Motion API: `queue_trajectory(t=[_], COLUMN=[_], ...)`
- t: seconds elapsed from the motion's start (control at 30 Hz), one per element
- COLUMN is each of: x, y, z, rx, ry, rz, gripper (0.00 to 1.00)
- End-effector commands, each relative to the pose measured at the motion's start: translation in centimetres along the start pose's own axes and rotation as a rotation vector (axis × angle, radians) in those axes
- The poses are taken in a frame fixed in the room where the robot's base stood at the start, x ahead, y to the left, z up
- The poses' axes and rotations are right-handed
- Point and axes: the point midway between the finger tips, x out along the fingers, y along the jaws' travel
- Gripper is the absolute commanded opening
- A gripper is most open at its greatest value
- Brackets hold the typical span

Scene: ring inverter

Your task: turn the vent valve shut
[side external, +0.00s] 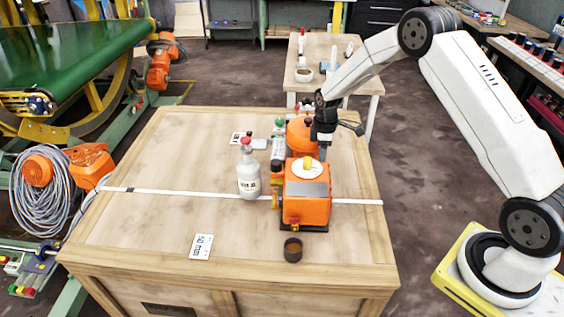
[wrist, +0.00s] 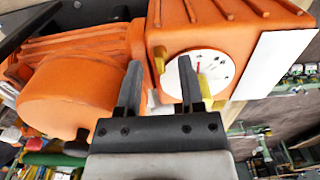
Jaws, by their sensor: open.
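The orange machine (side external: 306,208) stands on the wooden crate top, with a white dial (side external: 306,168) and a yellow part (side external: 308,161) on its upper side. In the wrist view the white dial (wrist: 207,64) shows dark marks and a red mark. One yellow piece (wrist: 160,58) shows between my fingers, and another yellow piece (wrist: 206,90) shows beside the right finger. I cannot tell which is the vent valve. My gripper (wrist: 160,65) is open and empty, its fingers pointing at the dial side. The right finger hides part of the dial. In the side view my gripper (side external: 321,150) is close above the machine.
An orange rounded body (wrist: 75,100) lies left of my fingers in the wrist view. The crate top (side external: 150,225) is clear at the left.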

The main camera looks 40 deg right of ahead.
Motion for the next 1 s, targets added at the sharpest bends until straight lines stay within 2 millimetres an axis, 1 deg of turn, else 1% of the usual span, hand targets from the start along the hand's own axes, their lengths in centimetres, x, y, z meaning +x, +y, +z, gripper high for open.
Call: queue_trajectory(t=[0.1,0.37,0.47,0.5,0.53,1.0], x=[0.46,0.51,0.50,0.50,0.50,0.47], y=[-0.01,-0.01,-0.01,-0.01,-0.01,-0.04], z=[0.00,0.01,0.01,0.01,0.01,0.01], rx=[0.000,0.000,0.000,0.000,0.000,0.032], ry=[0.000,0.000,0.000,0.000,0.000,-0.001], rz=[0.000,0.000,0.000,0.000,0.000,-0.001], gripper=[0.49,0.49,0.20,0.07,0.00,0.00])
